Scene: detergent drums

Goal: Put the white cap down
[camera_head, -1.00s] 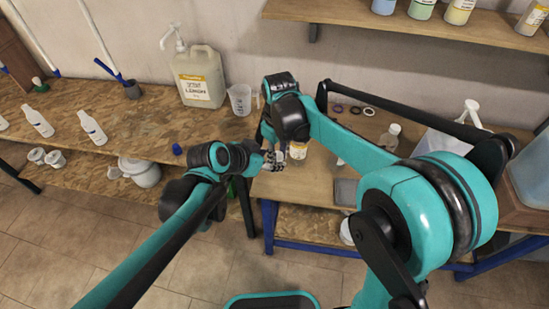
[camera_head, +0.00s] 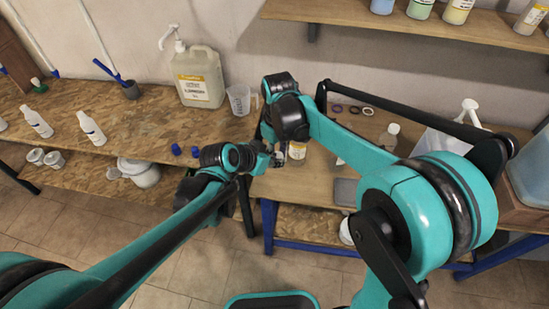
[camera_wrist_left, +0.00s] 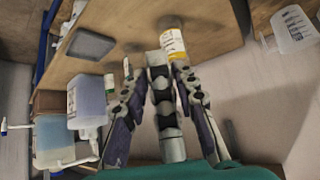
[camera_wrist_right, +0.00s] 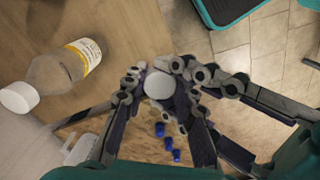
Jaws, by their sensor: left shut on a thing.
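The white cap (camera_wrist_right: 158,85) shows as a pale round disc in the right wrist view, with finger links close on both sides of it. My left gripper (camera_head: 278,160) is shut on the cap at the front left corner of the right table. Its fingers (camera_wrist_left: 162,68) also show in the left wrist view, where the cap is hidden behind links. My right gripper (camera_wrist_right: 157,94) is right beside it, and the cap lies between its fingertips in the picture. I cannot tell whether these fingers also press on the cap.
A yellow-labelled bottle (camera_head: 297,151) stands on the table (camera_head: 275,188) just right of the grippers. Blue caps (camera_head: 195,151) lie on the left bench (camera_head: 130,115). A measuring jug (camera_head: 239,100) and a large jug (camera_head: 199,78) stand behind. Rings (camera_head: 354,110) lie at the table's back.

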